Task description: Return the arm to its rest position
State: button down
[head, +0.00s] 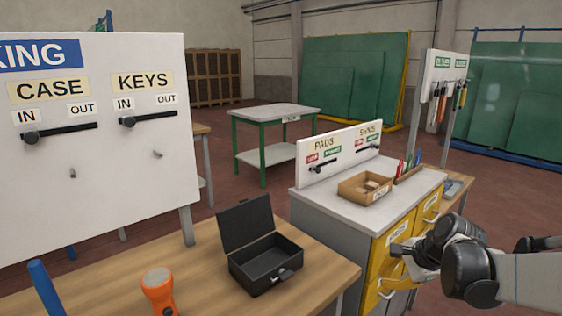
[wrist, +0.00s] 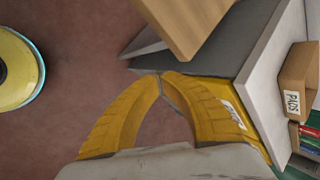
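My gripper (wrist: 161,77) shows in the wrist view with its two yellow fingers bowed and their tips together. Nothing shows between them, only reddish floor. In the head view my arm reaches in from the right edge, and the gripper end (head: 402,252) is in front of the yellow drawers (head: 390,240) of the grey-topped cabinet. The exact gap between gripper and drawers cannot be told. In the wrist view the cabinet side and a labelled yellow drawer front (wrist: 232,112) lie just right of the fingers.
A wooden bench (head: 215,262) at front holds an open black case (head: 262,265) and an orange flashlight (head: 158,290). A cardboard box (head: 365,187) stands on the cabinet top (head: 335,198). A white board (head: 95,190) rises at left. Open floor lies behind.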

jog(key=s+a+r+n+h, duration=0.1)
jog(key=s+a+n, duration=0.3)
jog(key=s+n, duration=0.4)
jog(key=s+a+r+n+t+h, duration=0.1)
jog(key=s+a+r+n, duration=0.3)
jog(key=s+n, duration=0.4)
jog(key=s+h, duration=0.1)
jog(key=s, duration=0.5)
jog(key=shift+a+r+t, duration=0.15)
jog(key=shift+t, duration=0.15)
